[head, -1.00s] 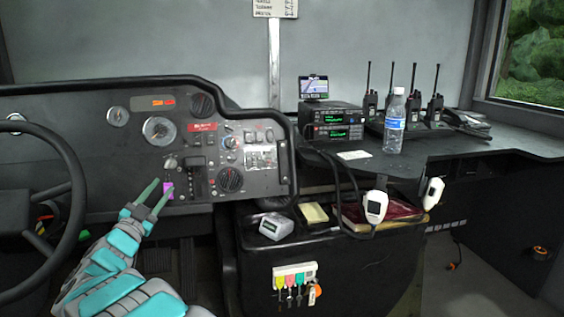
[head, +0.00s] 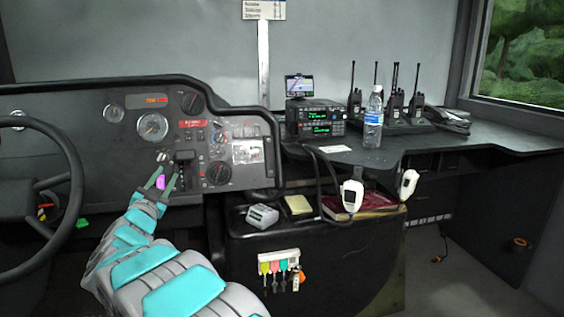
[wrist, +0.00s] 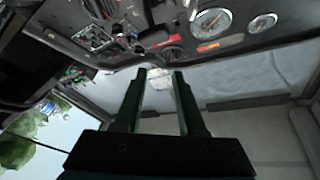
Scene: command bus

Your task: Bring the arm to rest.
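My gripper (head: 166,174) is in front of the dashboard panel (head: 140,180) in the head view, below the round gauge (head: 153,127). Its two fingers point up and away, with a gap between them. A small purple item (head: 160,182) shows between the fingers in this view. In the wrist view, my gripper (wrist: 161,74) has its fingers apart and nothing is held between them. The wrist view is tilted over, with the dashboard (wrist: 230,30) along the top. My arm reaches up from the bottom of the head view.
The steering wheel (head: 72,185) is left of my gripper. To the right, a black console (head: 330,255) carries a grey device (head: 262,216), a handset (head: 350,198) and hanging keys (head: 280,280). A water bottle (head: 373,118) and several radios (head: 415,95) stand on the rear shelf.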

